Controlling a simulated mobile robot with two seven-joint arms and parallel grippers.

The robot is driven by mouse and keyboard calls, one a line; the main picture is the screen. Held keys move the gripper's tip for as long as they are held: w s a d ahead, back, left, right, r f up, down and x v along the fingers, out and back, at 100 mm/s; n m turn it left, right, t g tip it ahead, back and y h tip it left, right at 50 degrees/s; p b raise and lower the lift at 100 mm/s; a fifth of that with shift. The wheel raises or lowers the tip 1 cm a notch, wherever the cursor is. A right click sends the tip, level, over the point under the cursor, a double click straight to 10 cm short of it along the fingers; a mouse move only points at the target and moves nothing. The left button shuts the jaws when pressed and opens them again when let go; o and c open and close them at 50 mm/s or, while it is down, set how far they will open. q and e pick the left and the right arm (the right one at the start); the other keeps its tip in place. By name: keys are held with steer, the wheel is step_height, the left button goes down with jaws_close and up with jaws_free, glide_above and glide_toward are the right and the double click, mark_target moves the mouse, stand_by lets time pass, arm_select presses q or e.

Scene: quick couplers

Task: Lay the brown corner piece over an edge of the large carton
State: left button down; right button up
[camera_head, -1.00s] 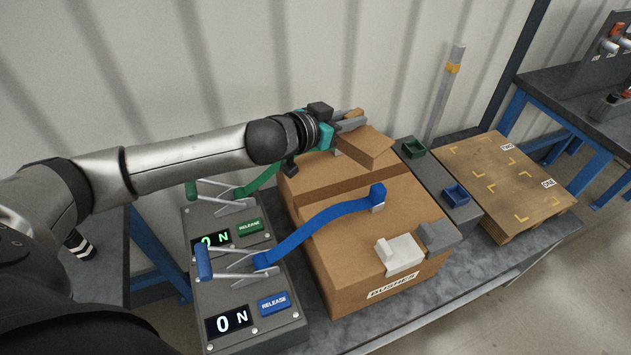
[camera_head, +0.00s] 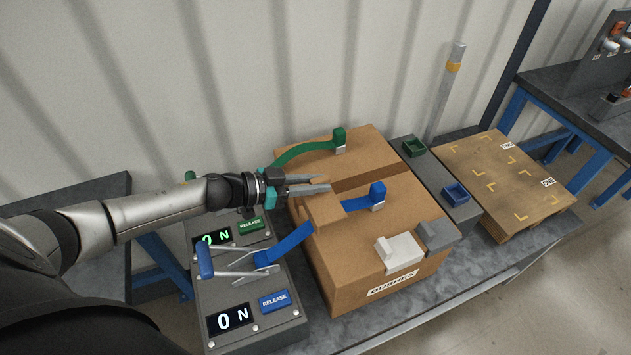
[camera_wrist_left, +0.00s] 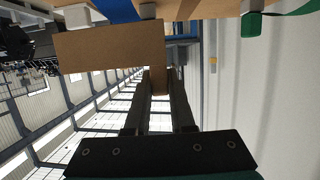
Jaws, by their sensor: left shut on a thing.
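The large carton (camera_head: 345,262) is brown and stands on the bench in the head view, with a label on its front side. My left gripper (camera_head: 326,184) is above the carton's left part, shut on the brown corner piece (camera_head: 325,208). The piece hangs in front of the blue strap and hides part of it. In the left wrist view, the piece (camera_wrist_left: 108,46) shows as a flat brown panel, its grip tab (camera_wrist_left: 160,82) between the fingers. Whether it touches the carton or strap, I cannot tell. My right gripper is not in view.
A blue strap (camera_head: 288,243) and a green strap (camera_head: 300,150) cross the carton from a grey tensioner box (camera_head: 262,325). A white block (camera_head: 402,254) and grey block (camera_head: 438,236) sit at its front right edge. A pallet (camera_head: 510,190) stands to the right.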

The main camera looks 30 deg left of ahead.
arm_select(q)
steer(key=shift+f, duration=0.1)
steer(key=shift+f+b, duration=1.95)
steer(key=shift+f, duration=0.9)
steer(key=shift+f, duration=2.3)
steer(key=c, duration=0.7)
jaws_free()
steer(key=shift+s, duration=0.1)
